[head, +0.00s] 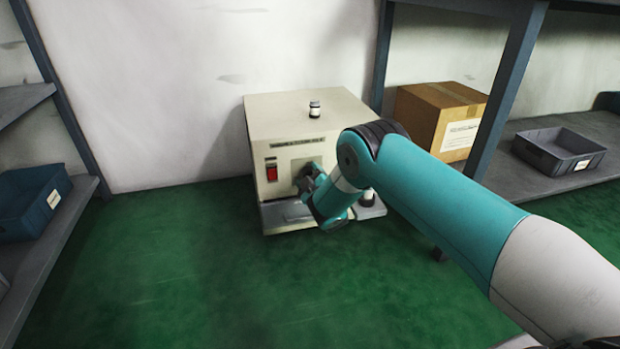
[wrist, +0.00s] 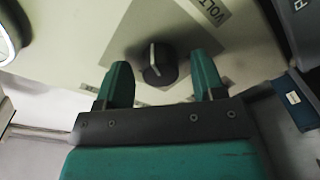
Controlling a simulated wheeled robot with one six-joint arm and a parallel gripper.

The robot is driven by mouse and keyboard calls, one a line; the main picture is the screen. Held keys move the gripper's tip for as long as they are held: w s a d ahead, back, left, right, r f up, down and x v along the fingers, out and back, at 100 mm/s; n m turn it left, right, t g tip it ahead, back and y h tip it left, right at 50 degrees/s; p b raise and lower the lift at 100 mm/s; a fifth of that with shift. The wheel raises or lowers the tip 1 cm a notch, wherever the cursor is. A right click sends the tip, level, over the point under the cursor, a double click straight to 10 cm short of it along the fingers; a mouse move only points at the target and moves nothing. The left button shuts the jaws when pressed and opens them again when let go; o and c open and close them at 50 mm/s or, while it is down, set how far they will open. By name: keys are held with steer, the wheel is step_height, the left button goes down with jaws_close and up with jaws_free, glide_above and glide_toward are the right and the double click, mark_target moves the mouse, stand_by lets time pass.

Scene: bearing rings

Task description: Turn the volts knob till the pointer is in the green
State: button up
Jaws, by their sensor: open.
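The volts knob (wrist: 158,64) is round and dark with a pale pointer line, on a grey plate on the panel. A label reading "VOLT" (wrist: 213,10) is beside it in the wrist view. My gripper (wrist: 162,80) is open, with one green finger on either side of the knob; I cannot tell whether they touch it. In the head view my gripper (head: 308,180) is at the front of the cream machine (head: 265,115), and my arm hides the knob. Part of a round white dial (wrist: 4,40) shows at the wrist view's left edge; its pointer and green band cannot be made out.
A red switch (head: 271,174) is left of my gripper on the machine's front. A small jar (head: 314,109) stands on top. A cardboard box (head: 436,112) and a grey bin (head: 558,150) sit on the right shelf. The green floor in front is clear.

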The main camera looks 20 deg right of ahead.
steer(key=c, duration=0.9)
steer(key=shift+m, duration=0.3)
steer(key=m+p, duration=0.1)
steer(key=m, duration=1)
steer(key=shift+t+p, duration=0.3)
steer(key=shift+p, duration=0.05)
steer(key=shift+m, duration=0.4)
steer(key=o, duration=0.9)
steer(key=shift+s, duration=0.1)
